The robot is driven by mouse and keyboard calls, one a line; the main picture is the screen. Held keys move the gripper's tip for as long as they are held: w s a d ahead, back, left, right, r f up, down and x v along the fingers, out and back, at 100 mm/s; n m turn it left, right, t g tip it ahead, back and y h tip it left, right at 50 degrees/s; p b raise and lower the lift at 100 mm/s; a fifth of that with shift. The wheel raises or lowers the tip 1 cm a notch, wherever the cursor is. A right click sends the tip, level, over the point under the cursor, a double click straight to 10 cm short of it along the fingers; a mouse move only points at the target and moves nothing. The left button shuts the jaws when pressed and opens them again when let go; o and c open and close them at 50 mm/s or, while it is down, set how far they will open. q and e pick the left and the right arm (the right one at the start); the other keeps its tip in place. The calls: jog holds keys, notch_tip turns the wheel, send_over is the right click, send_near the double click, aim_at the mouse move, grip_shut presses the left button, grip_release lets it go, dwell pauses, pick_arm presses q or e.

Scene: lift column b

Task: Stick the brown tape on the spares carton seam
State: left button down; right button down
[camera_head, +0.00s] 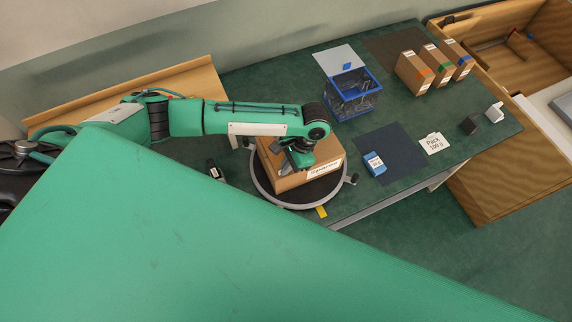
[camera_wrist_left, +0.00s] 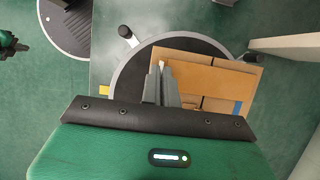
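The spares carton (camera_head: 325,160) is a brown box with a white label on its side. It rests on a round grey-rimmed turntable (camera_head: 262,187). In the left wrist view the carton (camera_wrist_left: 225,80) shows its top with lines between the flaps. My left gripper (camera_head: 298,158) is over the carton top, and its fingers (camera_wrist_left: 161,85) are close together at the carton's edge in the wrist view. I cannot make out the brown tape, and no held thing is clear. A green and black part, probably my right gripper (camera_wrist_left: 10,43), is at the wrist view's left edge.
Several brown boxes (camera_head: 413,73) stand farther back. A black item (camera_head: 214,170) stands left of the turntable.

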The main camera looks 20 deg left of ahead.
pick_arm(q)
jog(key=c, duration=1.6)
grip_release()
jog(key=shift+r, duration=0.1)
jog(key=shift+w+d+r, duration=0.1)
jog(key=shift+w+r, duration=0.05)
jog(key=shift+r, duration=0.1)
jog(key=shift+b+v, duration=1.55)
jog(key=shift+v, duration=4.95)
